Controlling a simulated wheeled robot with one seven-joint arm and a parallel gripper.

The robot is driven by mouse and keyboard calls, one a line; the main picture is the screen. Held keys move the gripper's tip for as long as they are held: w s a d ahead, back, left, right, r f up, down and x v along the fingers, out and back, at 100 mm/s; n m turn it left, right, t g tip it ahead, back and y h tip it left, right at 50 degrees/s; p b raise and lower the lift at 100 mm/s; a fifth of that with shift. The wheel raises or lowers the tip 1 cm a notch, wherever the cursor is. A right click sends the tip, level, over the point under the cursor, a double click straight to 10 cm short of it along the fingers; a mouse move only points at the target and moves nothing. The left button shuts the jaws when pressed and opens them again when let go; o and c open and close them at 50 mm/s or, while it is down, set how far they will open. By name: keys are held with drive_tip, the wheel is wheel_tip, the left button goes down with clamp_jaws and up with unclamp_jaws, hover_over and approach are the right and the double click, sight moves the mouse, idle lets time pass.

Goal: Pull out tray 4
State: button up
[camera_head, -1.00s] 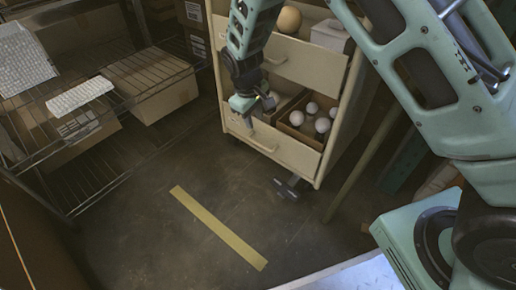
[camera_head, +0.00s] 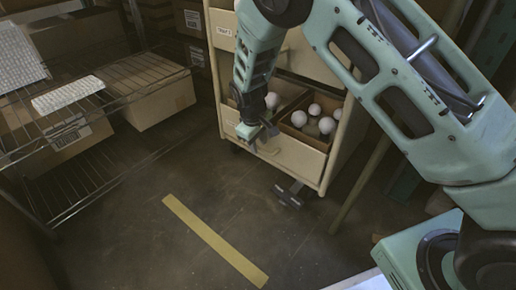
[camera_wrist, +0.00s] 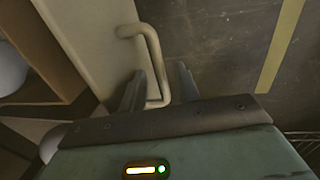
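The lowest tray (camera_head: 296,158) of the cream cabinet has a plain front and holds white bulbs (camera_head: 326,125) in a box; I cannot read a number on it. Its cream bar handle (camera_wrist: 152,48) shows in the wrist view, fixed to the tray front. My gripper (camera_head: 264,138) is at this front in the head view. In the wrist view my gripper (camera_wrist: 160,75) is open, with one dark finger on each side of the handle bar. A gap shows between the right finger and the bar. My arm hides part of the upper trays.
A wire shelf (camera_head: 110,95) with cardboard boxes (camera_head: 150,92) stands at the left. A dark caster (camera_head: 290,194) is under the cabinet's front corner. The floor in front is clear, with a yellow tape strip (camera_head: 213,240).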

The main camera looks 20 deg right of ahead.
clamp_jaws()
drive_tip(key=s+a+p, duration=0.7)
drive_tip(key=a, duration=0.3)
drive_tip(key=s+a+p, duration=0.7)
drive_tip(key=a, duration=0.4)
unclamp_jaws()
